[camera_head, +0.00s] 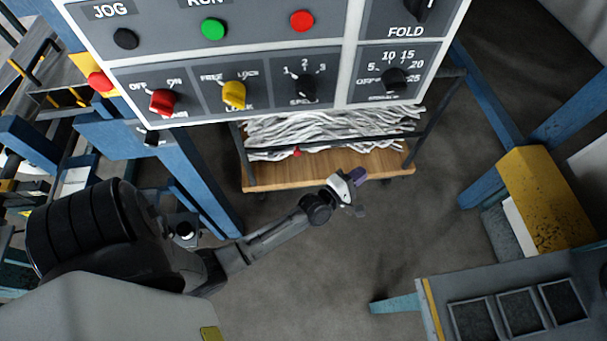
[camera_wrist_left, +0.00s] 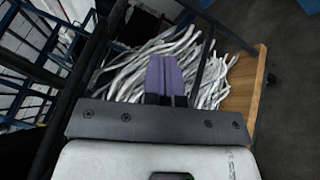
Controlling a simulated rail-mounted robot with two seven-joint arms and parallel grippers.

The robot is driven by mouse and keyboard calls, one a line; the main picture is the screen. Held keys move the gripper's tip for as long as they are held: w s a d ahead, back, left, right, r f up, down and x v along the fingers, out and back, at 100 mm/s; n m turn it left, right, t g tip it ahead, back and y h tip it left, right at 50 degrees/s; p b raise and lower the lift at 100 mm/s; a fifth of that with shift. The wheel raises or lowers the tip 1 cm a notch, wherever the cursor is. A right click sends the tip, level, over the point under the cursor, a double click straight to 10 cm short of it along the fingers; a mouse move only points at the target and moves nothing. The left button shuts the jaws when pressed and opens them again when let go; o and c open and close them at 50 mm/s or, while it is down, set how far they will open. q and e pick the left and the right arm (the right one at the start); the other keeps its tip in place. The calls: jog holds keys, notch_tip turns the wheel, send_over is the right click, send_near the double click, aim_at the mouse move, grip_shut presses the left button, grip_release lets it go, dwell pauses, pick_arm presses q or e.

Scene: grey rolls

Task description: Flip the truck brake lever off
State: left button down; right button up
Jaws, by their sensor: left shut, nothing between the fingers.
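The truck (camera_head: 270,176) is a cart with a wooden deck and dark rails, carrying a heap of grey rolls (camera_head: 335,130). A small red part (camera_head: 297,152), perhaps the brake lever, shows at the truck's front edge; its position is too small to tell. My left gripper (camera_head: 358,176) is in front of the truck, to the right of the red part. In the left wrist view its purple fingers (camera_wrist_left: 166,76) are together and empty, with the rolls (camera_wrist_left: 210,78) and the deck edge (camera_wrist_left: 257,85) beyond. No lever is clear there. My right gripper is out of view.
A control panel (camera_head: 270,85) with knobs and buttons hangs above the truck and hides its upper part. Blue posts (camera_head: 205,180) stand left. A yellow block (camera_head: 545,200) and a grey table (camera_head: 480,275) are right. The floor between is open.

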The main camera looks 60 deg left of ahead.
aim_at(298, 149)
pick_arm(q)
jog(key=s+a+f+m+g+y+b, duration=0.1)
jog(key=a+f+m+g+y+b, duration=0.3)
jog(key=f+m+y+b, duration=0.3)
jog(key=s+a+f+m+g+y+b, duration=0.1)
jog(key=a+f+m+g+y+b, duration=0.3)
jog(key=m, duration=1.2)
jog(key=s+a+f+m+g+y+b, duration=0.2)
jog(key=a+f+m+g+y+b, duration=0.3)
jog(key=f+m+g+y+b, duration=0.4)
notch_tip(298, 149, down, 10)
jog(key=m+y+b, duration=0.1)
jog(key=m+b, duration=0.1)
jog(key=b, duration=0.4)
jog(key=shift+r+m+y+b, duration=0.15)
jog(key=shift+m+y+b, duration=0.15)
jog(key=shift+y+b, duration=0.1)
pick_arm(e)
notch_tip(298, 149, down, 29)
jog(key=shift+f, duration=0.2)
pick_arm(q)
jog(key=shift+a, duration=0.1)
